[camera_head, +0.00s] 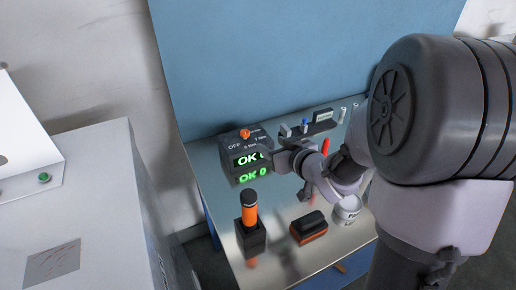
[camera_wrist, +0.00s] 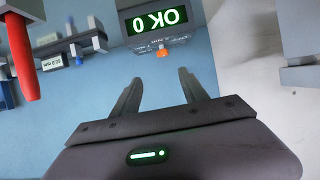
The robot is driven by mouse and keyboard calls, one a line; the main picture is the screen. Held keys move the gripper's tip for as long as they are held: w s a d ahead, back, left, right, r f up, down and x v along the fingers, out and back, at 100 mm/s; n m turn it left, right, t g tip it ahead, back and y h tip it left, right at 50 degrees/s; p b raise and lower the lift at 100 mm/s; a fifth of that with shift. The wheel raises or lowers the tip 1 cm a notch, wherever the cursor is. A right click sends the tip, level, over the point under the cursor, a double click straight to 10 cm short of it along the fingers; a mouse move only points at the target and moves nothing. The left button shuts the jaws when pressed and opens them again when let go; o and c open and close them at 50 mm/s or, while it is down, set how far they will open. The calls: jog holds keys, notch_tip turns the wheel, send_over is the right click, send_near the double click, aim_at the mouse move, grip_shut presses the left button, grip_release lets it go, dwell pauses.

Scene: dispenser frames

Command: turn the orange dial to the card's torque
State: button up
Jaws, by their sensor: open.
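The orange dial (camera_head: 245,133) sits on top of a dark controller box (camera_head: 238,150) at the back left of the bench, with OFF and small Nm marks around it. I cannot tell which mark it points at. The box's green display reads OK 0, partly covered by my gripper in the head view. The wrist view shows the dial (camera_wrist: 162,52) beyond the fingertips. In the head view my gripper (camera_head: 276,157) is to the right of the box.
An orange and black driver (camera_head: 250,215) stands in a black holder at the front left. A black and orange block (camera_head: 309,230) and a white cup (camera_head: 347,210) are at the front. A red tool (camera_wrist: 25,60) is near my gripper. A blue panel (camera_head: 300,55) rises behind.

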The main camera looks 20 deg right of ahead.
aim_at(246, 132)
jog(key=b+x, duration=0.1)
jog(key=x, duration=0.4)
jog(key=b+x, duration=0.1)
jog(key=x, duration=0.5)
jog(key=a+b+x, duration=0.1)
jog(key=b+x, duration=0.1)
jog(key=x, duration=0.4)
jog(key=shift+s, duration=0.15)
jog(key=shift+d, duration=0.1)
grip_shut()
